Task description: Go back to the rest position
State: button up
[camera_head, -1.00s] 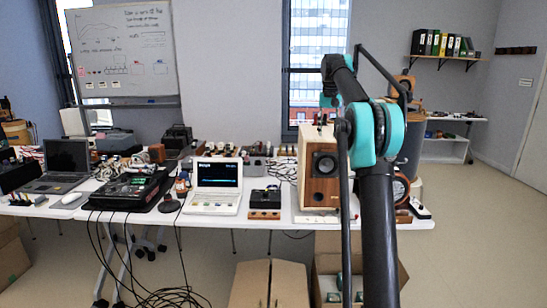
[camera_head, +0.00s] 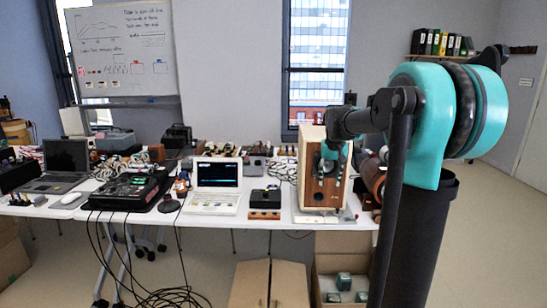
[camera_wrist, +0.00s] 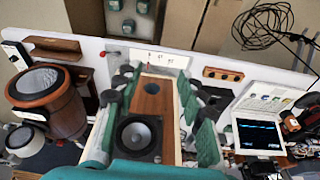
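My gripper (camera_head: 331,168) is in front of the wooden speaker (camera_head: 313,196) in the head view, hiding part of its woofer. In the wrist view my gripper (camera_wrist: 155,82) is open, with its green-and-dark fingers spread to either side of the speaker (camera_wrist: 152,97). Nothing is visibly held between the fingers. I cannot tell whether a finger touches the speaker's sides.
A white laptop (camera_head: 217,186) and a small black device (camera_head: 265,198) are left of the speaker. A round brown wooden speaker (camera_wrist: 48,100) is beside it. Cardboard boxes (camera_head: 270,284) stand on the floor before the table, one open with small items. Cables (camera_head: 165,297) lie at lower left.

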jog(key=s+f, duration=1)
jog(key=s, duration=0.5)
jog(key=s+a+f+n+t, duration=0.1)
jog(key=s+f, duration=1)
jog(key=s, duration=0.4)
jog(key=shift+s+a, duration=0.2)
jog(key=shift+s, duration=0.05)
jog(key=shift+o, duration=0.5)
